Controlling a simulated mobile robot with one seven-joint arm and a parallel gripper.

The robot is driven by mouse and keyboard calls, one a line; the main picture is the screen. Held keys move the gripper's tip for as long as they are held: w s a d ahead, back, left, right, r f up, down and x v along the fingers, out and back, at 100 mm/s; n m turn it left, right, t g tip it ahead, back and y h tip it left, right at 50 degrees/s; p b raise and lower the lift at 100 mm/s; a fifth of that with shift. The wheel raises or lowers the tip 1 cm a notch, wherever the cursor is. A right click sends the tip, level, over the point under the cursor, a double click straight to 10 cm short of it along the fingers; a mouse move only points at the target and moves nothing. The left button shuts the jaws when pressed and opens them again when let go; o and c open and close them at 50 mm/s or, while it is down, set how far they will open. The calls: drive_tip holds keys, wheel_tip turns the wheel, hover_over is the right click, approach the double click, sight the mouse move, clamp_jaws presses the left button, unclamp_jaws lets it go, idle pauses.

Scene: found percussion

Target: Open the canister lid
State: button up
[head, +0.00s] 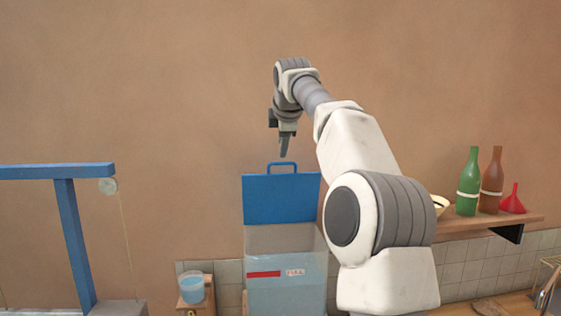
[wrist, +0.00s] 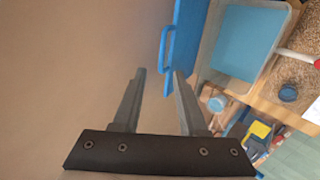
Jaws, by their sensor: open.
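The canister (head: 285,292) is a clear box with pale blue liquid and a red mark on its front. Its blue lid (head: 282,202) stands raised upright above the box, with a blue loop handle (head: 282,164) at its top edge. In the wrist view the lid (wrist: 188,35) shows nearly edge-on and the liquid in the canister (wrist: 242,42) is visible from above, with the top uncovered. My gripper (head: 286,153) is open and empty, pointing down just above the handle. In the wrist view my gripper (wrist: 160,72) has its fingers apart, and the handle (wrist: 164,50) shows beyond the fingertips.
A blue frame (head: 70,235) stands at left with a hanging disc (head: 108,186). A cup of blue liquid (head: 191,289) sits left of the canister. A wall shelf (head: 480,227) at right holds a green bottle (head: 468,185), a brown bottle (head: 491,183) and a red funnel (head: 513,202).

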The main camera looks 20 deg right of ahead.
drive_tip(key=v, duration=0.7)
drive_tip(key=shift+s+r, duration=0.2)
